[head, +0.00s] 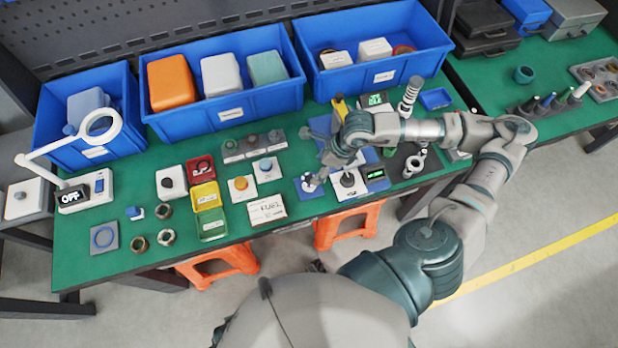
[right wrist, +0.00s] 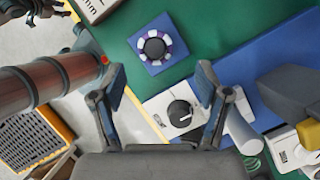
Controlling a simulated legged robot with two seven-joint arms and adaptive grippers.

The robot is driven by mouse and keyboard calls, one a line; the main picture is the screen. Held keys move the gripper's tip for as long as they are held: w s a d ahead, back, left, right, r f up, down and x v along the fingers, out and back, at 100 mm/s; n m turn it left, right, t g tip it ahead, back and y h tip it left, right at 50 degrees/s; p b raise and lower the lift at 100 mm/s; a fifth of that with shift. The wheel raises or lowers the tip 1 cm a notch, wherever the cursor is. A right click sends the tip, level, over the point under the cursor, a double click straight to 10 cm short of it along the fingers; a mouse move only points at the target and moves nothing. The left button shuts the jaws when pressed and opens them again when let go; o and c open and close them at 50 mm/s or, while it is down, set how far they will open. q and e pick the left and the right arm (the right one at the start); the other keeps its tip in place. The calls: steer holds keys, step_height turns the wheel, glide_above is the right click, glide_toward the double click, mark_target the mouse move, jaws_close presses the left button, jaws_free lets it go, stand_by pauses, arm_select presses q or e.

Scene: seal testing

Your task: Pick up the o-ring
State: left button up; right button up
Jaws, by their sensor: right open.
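A thin blue ring (head: 103,238), which looks like an o-ring, lies flat on a grey square plate (head: 109,246) at the front left of the green table. My right gripper (head: 320,172) is far to the right of it, over the table's front middle. In the right wrist view, my right gripper (right wrist: 161,82) is open with nothing between its fingers. Beyond its fingertips is a blue square plate (right wrist: 180,61) with a round black, white and purple piece (right wrist: 154,46). The blue ring does not show in the right wrist view.
A white box with a black knob (right wrist: 180,112) is below the right fingers. Several bronze rings (head: 164,211) and a magnifier lamp (head: 102,124) stand at the left. Red, yellow and green trays (head: 206,196) lie between. Blue bins (head: 222,112) line the back.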

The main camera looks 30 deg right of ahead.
mark_target(310, 178)
steer(key=shift+f, duration=0.4)
steer(key=x, duration=0.4)
steer(key=shift+s+a+r, duration=0.1)
steer(key=shift+s+a, duration=0.05)
steer(key=shift+a+f, duration=0.25)
steer(key=shift+a, duration=0.25)
steer(key=shift+d, duration=0.1)
steer(key=c, duration=0.5)
steer(key=shift+d, duration=0.15)
steer(key=shift+c, duration=1.4)
steer(key=shift+d, duration=0.2)
steer(key=shift+c, duration=0.3)
steer(key=shift+a, duration=0.1)
